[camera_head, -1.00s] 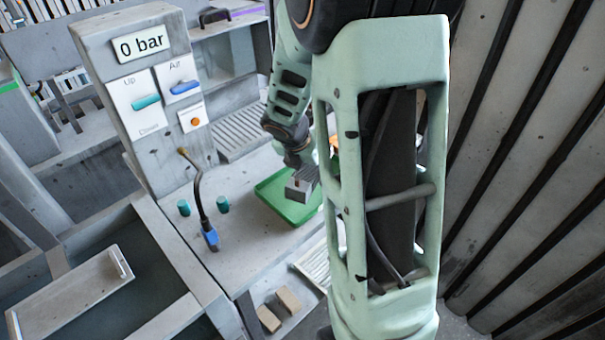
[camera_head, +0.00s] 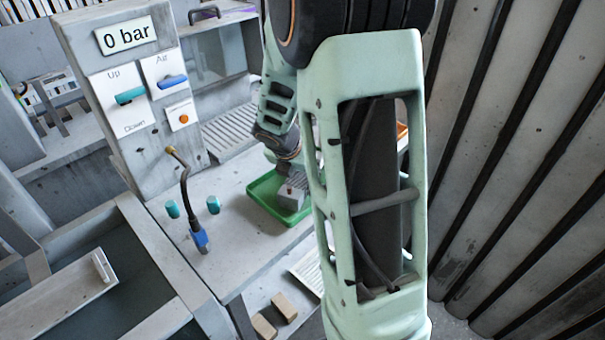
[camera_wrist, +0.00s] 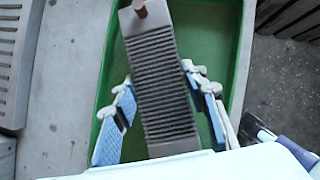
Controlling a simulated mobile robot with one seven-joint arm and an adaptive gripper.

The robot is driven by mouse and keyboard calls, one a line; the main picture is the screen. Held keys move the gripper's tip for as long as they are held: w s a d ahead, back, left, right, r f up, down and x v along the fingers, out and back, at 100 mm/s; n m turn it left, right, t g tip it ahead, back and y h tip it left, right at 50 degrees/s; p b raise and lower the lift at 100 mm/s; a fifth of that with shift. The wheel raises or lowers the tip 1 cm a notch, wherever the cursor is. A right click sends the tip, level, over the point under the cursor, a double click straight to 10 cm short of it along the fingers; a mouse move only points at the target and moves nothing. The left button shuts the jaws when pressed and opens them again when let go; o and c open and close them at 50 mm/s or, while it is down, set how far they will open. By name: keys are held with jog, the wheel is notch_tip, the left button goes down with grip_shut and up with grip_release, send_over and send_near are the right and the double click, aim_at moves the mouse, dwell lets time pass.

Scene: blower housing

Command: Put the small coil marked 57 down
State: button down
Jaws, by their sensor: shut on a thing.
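The small coil (camera_wrist: 160,85) is a grey finned block with a brown stub at one end. In the wrist view it lies between the two blue-padded fingers of my gripper (camera_wrist: 157,78), which is shut on it. No 57 mark is readable. A green tray (camera_wrist: 238,60) lies under the coil. In the head view the coil (camera_head: 292,195) is a small grey block low over or in the green tray (camera_head: 262,204). My arm hides the tray's right part, and I cannot tell whether the coil touches the tray floor.
Left of the tray stand a bent hose with a blue fitting (camera_head: 200,240) and two teal knobs. A control panel (camera_head: 135,95) reads 0 bar. Brown blocks (camera_head: 285,307) lie on a lower shelf. The bench between hose and tray is clear.

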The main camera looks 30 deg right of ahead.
jog(key=c, duration=1.2)
grip_release()
jog(key=shift+f, duration=0.1)
jog(key=shift+r+p, duration=0.3)
jog(key=shift+r, duration=0.05)
jog(key=p+v, duration=0.2)
jog(key=v, duration=0.9)
jog(key=shift+s+a+r+p, duration=0.2)
jog(key=shift+r+p, duration=0.05)
jog(key=shift+p, duration=0.15)
